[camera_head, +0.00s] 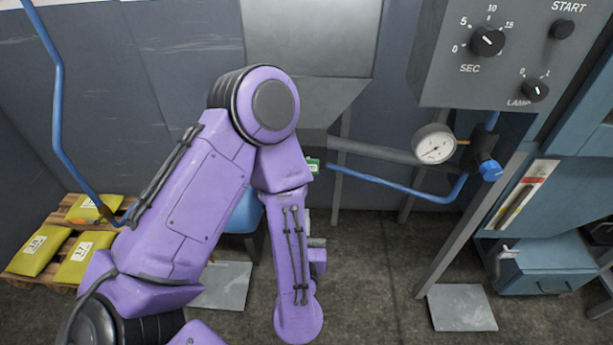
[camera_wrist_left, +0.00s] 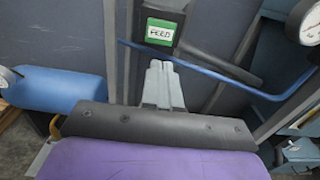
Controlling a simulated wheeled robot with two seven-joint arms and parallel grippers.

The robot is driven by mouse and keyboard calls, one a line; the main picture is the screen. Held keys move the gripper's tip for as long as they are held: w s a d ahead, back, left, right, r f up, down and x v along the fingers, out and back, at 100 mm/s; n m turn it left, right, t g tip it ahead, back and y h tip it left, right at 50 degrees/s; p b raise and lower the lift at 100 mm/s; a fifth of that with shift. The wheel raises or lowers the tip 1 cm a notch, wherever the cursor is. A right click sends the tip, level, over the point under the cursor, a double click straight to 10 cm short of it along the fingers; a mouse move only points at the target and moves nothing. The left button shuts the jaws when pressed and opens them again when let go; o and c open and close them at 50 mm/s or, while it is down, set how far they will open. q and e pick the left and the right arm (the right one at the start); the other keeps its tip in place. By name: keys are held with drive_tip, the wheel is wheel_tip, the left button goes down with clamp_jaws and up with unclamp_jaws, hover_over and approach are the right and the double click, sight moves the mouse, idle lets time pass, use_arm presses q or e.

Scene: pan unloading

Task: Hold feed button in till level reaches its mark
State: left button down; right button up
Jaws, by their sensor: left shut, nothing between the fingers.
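The green FEED label (camera_wrist_left: 160,32) is on a dark box in the left wrist view, just beyond my left fingertips. In the head view only a sliver of the green label (camera_head: 313,165) shows beside my purple arm. My left gripper (camera_wrist_left: 160,66) is shut and empty, its grey fingers pointing toward the box below the label. The feed button itself is not distinguishable, and I cannot tell whether the fingers touch it. An upright strip gauge (camera_head: 524,197) with a red patch near its top is at the right; its level is too small to read. My right gripper is not in view.
A control panel (camera_head: 455,65) with knobs hangs at upper right. A round dial gauge (camera_head: 434,143) and blue pipe (camera_head: 385,184) are below it. A blue container (camera_wrist_left: 60,90) is left of my gripper. Yellow sacks (camera_head: 80,258) lie on a pallet at left.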

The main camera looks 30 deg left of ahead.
use_arm(q)
drive_tip(key=b, duration=0.3)
approach(308, 166)
drive_tip(key=x, duration=0.6)
drive_tip(key=shift+w+a+f, duration=0.25)
drive_tip(key=shift+a, duration=0.1)
